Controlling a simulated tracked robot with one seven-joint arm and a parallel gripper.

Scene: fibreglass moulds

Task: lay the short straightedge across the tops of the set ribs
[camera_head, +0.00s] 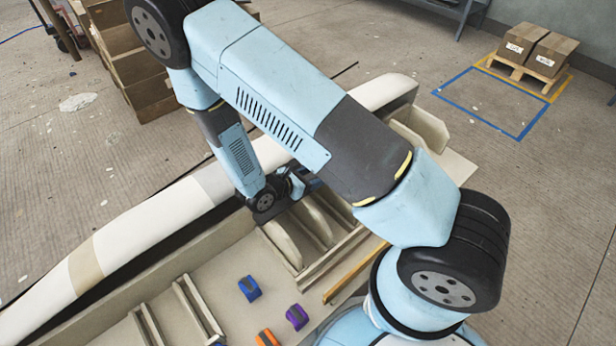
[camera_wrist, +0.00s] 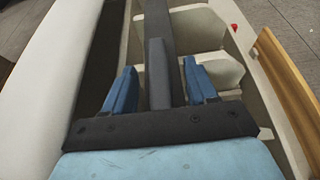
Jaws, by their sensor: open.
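My gripper (camera_wrist: 160,66) is open, its two blue fingers on either side of a dark grey straightedge (camera_wrist: 157,88), with a gap visible at each side. The straightedge runs away from me over pale ribs (camera_wrist: 212,70), which show to its right. My arm hides part of the ribs. I cannot tell whether the straightedge touches every rib top.
Blue (camera_head: 249,288), purple (camera_head: 297,316) and orange (camera_head: 266,338) blocks lie on the mould floor (camera_head: 220,280). A yellowish wooden strip (camera_head: 356,269) runs along the near edge. A pale rounded mould edge (camera_head: 150,215) runs along the far side. Boxes (camera_head: 551,54) stand far back right.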

